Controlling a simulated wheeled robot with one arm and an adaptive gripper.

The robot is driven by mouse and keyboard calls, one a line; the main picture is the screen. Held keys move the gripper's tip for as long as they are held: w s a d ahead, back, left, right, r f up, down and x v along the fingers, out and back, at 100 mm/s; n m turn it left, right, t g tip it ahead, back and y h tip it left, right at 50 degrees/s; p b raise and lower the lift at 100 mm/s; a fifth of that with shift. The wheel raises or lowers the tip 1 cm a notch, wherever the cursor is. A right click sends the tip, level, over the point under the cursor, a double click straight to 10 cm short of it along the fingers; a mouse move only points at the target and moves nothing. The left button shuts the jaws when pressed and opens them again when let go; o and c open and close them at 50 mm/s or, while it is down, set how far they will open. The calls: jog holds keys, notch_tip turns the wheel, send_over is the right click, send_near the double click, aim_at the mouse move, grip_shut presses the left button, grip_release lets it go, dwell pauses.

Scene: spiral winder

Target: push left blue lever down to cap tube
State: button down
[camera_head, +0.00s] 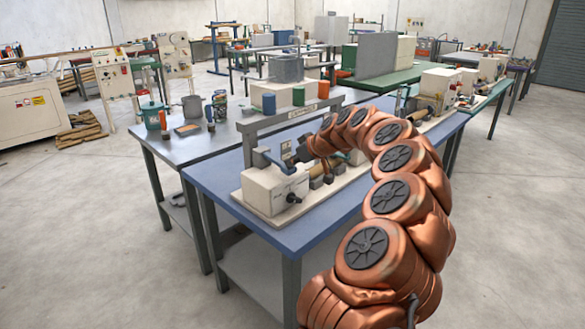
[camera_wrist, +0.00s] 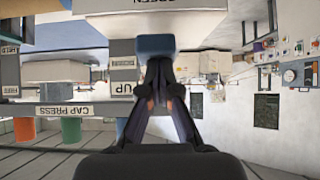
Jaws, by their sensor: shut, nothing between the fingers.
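The left blue lever (camera_head: 262,159) shows in the head view at the left end of the winder, above its white housing (camera_head: 275,190). My gripper (camera_head: 297,155) is just right of the lever, at the end of my copper-coloured arm. In the wrist view a blue block (camera_wrist: 155,44), which looks like the lever's end, is right at the tips of my gripper (camera_wrist: 158,64). The fingers are shut and hold nothing. I cannot tell whether they touch the blue block.
A grey overhead bar (camera_head: 290,120) spans the machine behind the lever. Blue, green and orange cylinders stand behind the bar. The blue table (camera_head: 225,185) is clear at its front left.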

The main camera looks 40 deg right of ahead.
jog(key=shift+s+a+f, duration=0.1)
jog(key=shift+f, duration=0.5)
jog(key=shift+r, duration=0.1)
jog(key=w+r+b+v, duration=0.1)
jog(key=w+r+v, duration=0.1)
jog(key=v, duration=1.1)
jog(key=shift+s+r+b, duration=0.2)
jog(key=shift+r+b, duration=0.1)
jog(key=shift+b, duration=0.1)
